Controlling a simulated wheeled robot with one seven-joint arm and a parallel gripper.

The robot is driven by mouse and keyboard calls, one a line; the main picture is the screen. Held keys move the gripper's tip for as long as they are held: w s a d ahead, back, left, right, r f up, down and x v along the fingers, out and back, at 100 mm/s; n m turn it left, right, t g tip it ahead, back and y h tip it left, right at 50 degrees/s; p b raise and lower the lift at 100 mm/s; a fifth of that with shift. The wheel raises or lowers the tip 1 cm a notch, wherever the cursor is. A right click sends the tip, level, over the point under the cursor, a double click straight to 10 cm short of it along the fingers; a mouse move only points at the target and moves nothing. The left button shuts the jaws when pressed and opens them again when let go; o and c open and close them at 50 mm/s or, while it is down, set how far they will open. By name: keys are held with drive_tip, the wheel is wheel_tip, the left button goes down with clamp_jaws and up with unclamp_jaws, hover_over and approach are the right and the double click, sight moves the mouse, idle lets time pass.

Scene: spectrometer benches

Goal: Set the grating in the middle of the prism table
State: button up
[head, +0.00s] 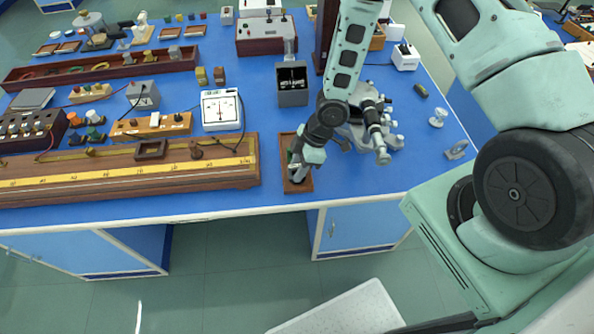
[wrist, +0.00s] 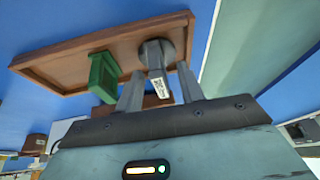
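A small grey piece with a printed label and a round base, seemingly the grating (wrist: 160,87), stands in a brown wooden tray (wrist: 50,67). My gripper (wrist: 159,72) has its two fingers apart, one on each side of this piece, with narrow gaps seeming to show. A green block (wrist: 103,75) stands beside it in the tray. In the head view my gripper (head: 295,176) reaches down into the tray (head: 305,186) and hides most of its contents. The grey spectrometer (head: 376,128) stands to the right, partly behind my arm. Its prism table cannot be made out clearly.
A long wooden bench with a yellow scale (head: 120,172) lies left of the tray. A white meter (head: 221,110) and a dark grey box (head: 292,84) stand behind. A small lens stand (head: 438,117) is farther right.

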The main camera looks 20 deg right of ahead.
drive_tip(key=shift+a+f, duration=0.15)
drive_tip(key=shift+f, duration=0.4)
clamp_jaws()
drive_tip(key=shift+r, duration=0.1)
